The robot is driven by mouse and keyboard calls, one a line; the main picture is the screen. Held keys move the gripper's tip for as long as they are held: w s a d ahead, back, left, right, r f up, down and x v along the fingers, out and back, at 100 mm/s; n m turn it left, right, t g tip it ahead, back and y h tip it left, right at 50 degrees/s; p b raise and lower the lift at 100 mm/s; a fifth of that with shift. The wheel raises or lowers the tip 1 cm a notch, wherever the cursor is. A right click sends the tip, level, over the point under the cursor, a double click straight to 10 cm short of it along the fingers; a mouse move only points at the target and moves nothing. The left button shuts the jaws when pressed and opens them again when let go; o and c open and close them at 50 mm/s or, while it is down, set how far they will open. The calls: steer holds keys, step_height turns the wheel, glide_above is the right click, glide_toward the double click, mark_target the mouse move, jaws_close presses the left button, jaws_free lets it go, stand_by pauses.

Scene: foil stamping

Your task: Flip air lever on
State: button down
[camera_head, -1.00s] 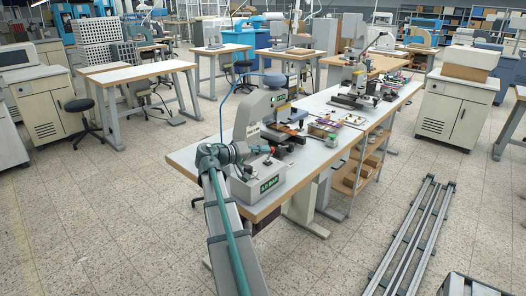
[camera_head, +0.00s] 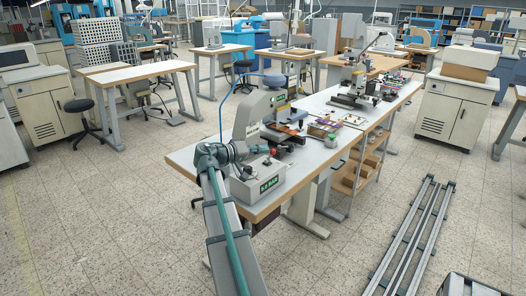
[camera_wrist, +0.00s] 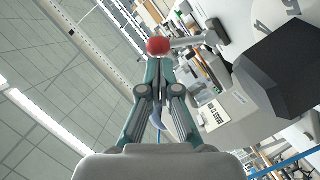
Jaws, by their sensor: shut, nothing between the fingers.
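A red ball knob (camera_wrist: 158,46) sits on the end of a short grey lever (camera_wrist: 188,41) in the wrist view. I take it to be the air lever. In the head view, a small red knob (camera_head: 273,152) shows just right of my gripper (camera_head: 261,150), above the control box. My gripper (camera_wrist: 156,66) is shut and empty. Its fingertips are right at the ball in the wrist view, and partly overlap it. I cannot tell whether they touch. The grey control box with a green display (camera_head: 270,184) stands on the near end of the bench.
The grey stamping press (camera_head: 250,112) stands behind my gripper on the white bench (camera_head: 340,150). Small trays (camera_head: 322,128) lie to its right. In the wrist view, a dark block (camera_wrist: 285,68) fills the right side, close to my gripper.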

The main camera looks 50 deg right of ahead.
steer(key=w, duration=0.1)
steer(key=w+a+r, duration=0.2)
steer(key=shift+w, duration=0.15)
steer(key=v, duration=0.9)
steer(key=shift+b, duration=0.3)
steer(key=shift+f, duration=0.15)
